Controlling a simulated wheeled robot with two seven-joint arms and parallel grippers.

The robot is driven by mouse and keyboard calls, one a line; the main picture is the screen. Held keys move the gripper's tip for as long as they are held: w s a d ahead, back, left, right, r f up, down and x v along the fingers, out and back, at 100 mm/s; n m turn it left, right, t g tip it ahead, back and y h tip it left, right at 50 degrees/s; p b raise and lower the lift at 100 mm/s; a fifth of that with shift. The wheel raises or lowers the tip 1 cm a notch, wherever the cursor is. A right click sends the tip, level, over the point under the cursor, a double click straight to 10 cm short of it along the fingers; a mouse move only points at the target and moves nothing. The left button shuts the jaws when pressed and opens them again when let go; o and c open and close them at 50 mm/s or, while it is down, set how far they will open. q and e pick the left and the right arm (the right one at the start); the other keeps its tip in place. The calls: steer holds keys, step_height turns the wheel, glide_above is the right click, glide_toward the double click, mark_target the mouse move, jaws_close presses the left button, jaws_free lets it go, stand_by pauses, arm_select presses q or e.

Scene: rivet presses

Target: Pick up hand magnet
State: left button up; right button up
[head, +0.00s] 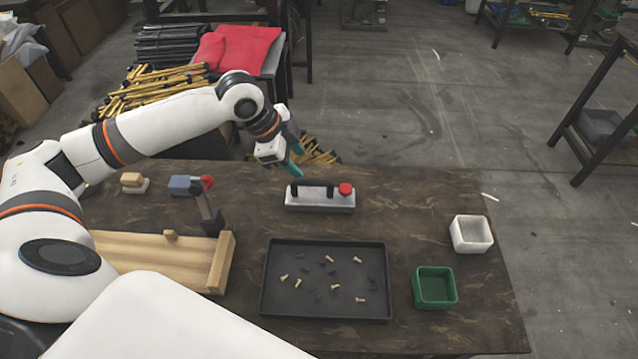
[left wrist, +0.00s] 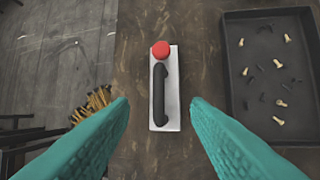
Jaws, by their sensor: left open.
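The hand magnet (head: 320,204) is a light grey bar with a black handle and a red knob at its right end in the head view. It lies near the far edge of the wooden table. In the left wrist view the hand magnet (left wrist: 174,112) stands lengthwise in the middle, its red knob at the top. My left gripper (head: 296,158) is open and empty, above and behind the magnet's left part. Its teal fingers show on both sides of the magnet in the left wrist view (left wrist: 160,104), apart from it. My right gripper is not in view.
A black tray (head: 325,312) with several tan and dark rivets lies in front of the magnet. A green bin (head: 434,287) and a white bin (head: 471,234) stand to the right. Table space around the magnet is clear.

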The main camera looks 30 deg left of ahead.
mark_target(318, 183)
arm_select(q)
steer(key=x, duration=0.5)
steer(key=shift+d+f, duration=0.25)
steer(key=shift+f, duration=0.05)
steer(key=shift+w+d+f, duration=0.1)
steer(key=shift+w+f, duration=0.2)
steer(key=shift+f, duration=0.25)
steer(key=x, duration=0.4)
steer(key=shift+w+d, duration=0.2)
steer(key=shift+d, duration=0.05)
steer(key=shift+w+f, duration=0.1)
steer(key=shift+f, duration=0.15)
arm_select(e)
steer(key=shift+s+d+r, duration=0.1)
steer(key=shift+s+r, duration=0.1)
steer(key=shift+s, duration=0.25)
arm_select(q)
jaws_close()
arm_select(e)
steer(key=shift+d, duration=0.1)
arm_select(q)
steer(key=shift+d, duration=0.15)
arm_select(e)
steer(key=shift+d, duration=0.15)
